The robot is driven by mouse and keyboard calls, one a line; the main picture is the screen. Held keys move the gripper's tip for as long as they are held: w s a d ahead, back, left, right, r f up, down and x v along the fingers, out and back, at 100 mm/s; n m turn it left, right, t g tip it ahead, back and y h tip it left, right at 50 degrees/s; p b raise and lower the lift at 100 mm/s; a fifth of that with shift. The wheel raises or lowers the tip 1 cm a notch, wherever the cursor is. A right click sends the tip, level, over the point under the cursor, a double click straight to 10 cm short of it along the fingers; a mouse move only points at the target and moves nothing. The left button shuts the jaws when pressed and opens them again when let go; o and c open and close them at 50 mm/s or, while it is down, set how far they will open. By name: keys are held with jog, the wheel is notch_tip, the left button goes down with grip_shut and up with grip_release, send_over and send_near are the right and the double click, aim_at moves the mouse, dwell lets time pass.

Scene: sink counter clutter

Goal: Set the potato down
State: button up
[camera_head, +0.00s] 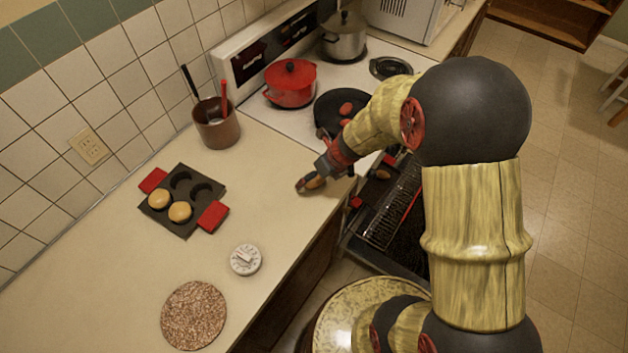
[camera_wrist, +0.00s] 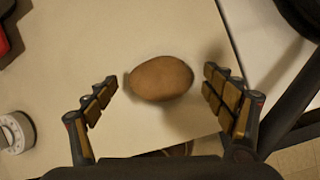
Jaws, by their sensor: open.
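The brown potato (camera_wrist: 162,78) lies between the two fingers of my gripper (camera_wrist: 165,95) in the wrist view, with a gap on each side. It rests on the pale counter (camera_wrist: 110,30), near the counter's edge. In the head view my gripper (camera_head: 310,183) is low over the counter, beside the stove, and the potato (camera_head: 315,183) shows only partly between the fingers. The gripper is open.
A muffin tray (camera_head: 185,215) with red handles, a white timer (camera_head: 245,259), a cork trivet (camera_head: 194,315) and a utensil crock (camera_head: 217,125) stand on the counter. The stove holds a red pot (camera_head: 290,85) and a dark pan (camera_head: 330,105). Counter around the gripper is clear.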

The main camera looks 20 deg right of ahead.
jog(key=shift+c, duration=0.7)
jog(key=c, duration=1.4)
jog(key=shift+o, duration=0.2)
jog(key=shift+r, duration=0.1)
